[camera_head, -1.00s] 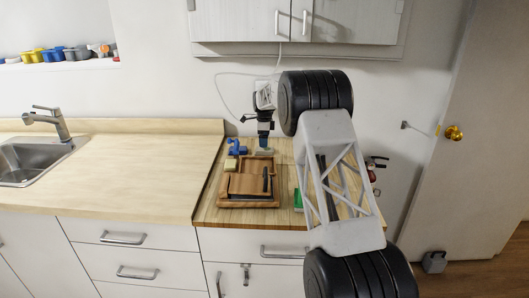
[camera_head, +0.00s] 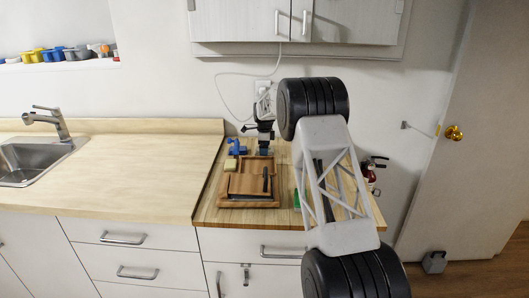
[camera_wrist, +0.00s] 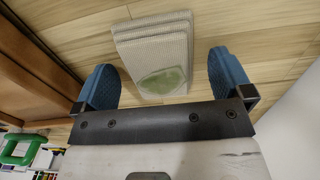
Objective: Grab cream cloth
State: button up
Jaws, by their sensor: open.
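The cream cloth (camera_wrist: 153,40) is a folded, ribbed stack with a pale green patch at its near end. It lies on the wooden counter in the wrist view. My gripper (camera_wrist: 160,62) is open, with one blue finger on each side of the cloth's near end and a visible gap to each. I cannot tell whether the fingertips reach down beside it.
A brown wooden tray (camera_head: 233,202) stands just in front of the gripper, holding a dark item. A green item (camera_wrist: 22,146) shows at lower left in the wrist view.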

jog(key=c, duration=1)
jog(key=shift+r, duration=0.1)
jog(key=shift+r, duration=4.95)
jog(key=shift+d, duration=0.1)
